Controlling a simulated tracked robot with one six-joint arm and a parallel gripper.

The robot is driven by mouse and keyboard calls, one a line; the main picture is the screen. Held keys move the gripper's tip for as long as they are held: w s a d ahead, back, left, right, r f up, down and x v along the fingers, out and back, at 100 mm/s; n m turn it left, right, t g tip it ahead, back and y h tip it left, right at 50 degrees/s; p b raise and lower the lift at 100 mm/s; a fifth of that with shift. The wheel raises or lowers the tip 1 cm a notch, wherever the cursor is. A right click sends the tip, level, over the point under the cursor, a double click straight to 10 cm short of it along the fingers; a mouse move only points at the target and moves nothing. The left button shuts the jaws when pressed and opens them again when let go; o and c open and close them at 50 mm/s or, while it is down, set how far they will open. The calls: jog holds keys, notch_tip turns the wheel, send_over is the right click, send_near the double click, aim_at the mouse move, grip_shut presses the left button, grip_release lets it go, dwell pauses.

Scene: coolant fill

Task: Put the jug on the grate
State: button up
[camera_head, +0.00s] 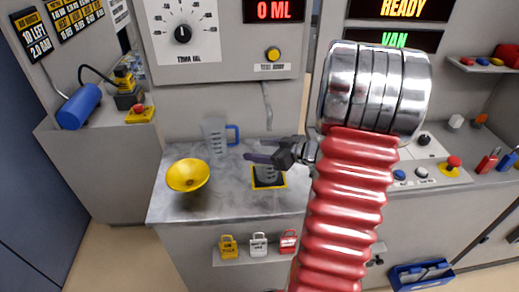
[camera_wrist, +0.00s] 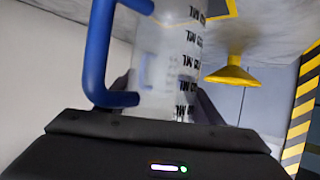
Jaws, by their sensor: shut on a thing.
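My gripper (camera_head: 262,158) reaches in from the right over the workbench, shut on a clear jug (camera_head: 268,173) with dark markings. In the wrist view this jug (camera_wrist: 170,60) is between my fingers, its blue handle on the left. The wrist picture is upside down, so the jug's base is toward the top. The jug is over the dark grate (camera_head: 269,184) with its yellow border, inside the outline. I cannot tell whether its base touches the grate. The grate's border shows at the top of the wrist view. My gripper hides the jug's top in the head view.
A second clear jug with a blue handle (camera_head: 214,138) stands at the back left of the metal bench (camera_head: 225,206). A yellow funnel (camera_head: 188,174) is at the front left. The wall panel has a dial (camera_head: 183,33). Padlocks (camera_head: 258,244) sit on a lower shelf.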

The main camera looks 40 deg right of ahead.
jog(key=o, duration=1.1)
jog(key=shift+c, duration=0.2)
jog(key=v, duration=1.2)
jog(key=shift+s+r, duration=0.1)
dwell(0.3)
